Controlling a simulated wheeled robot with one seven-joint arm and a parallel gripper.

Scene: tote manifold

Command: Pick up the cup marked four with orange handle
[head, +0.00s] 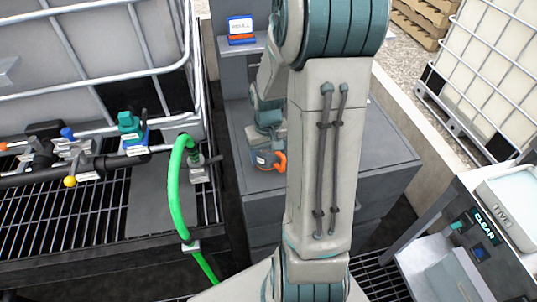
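The cup with the orange handle (264,160) stands on the dark grey cabinet top in the head view, left of my arm. Its body looks dark bluish, with a small pale label too small to read. The orange handle points right toward my arm link. My gripper (266,138) is a grey and teal shape just above and behind the cup, partly hidden by my arm. The fingers are too small and covered to show whether they are open, or whether they touch the cup.
The grey cabinet (385,160) has free top surface right of my arm. A small labelled display (240,27) sits on a shelf behind. A green hose (173,190) and pipe manifold (100,160) lie left by a caged tote.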

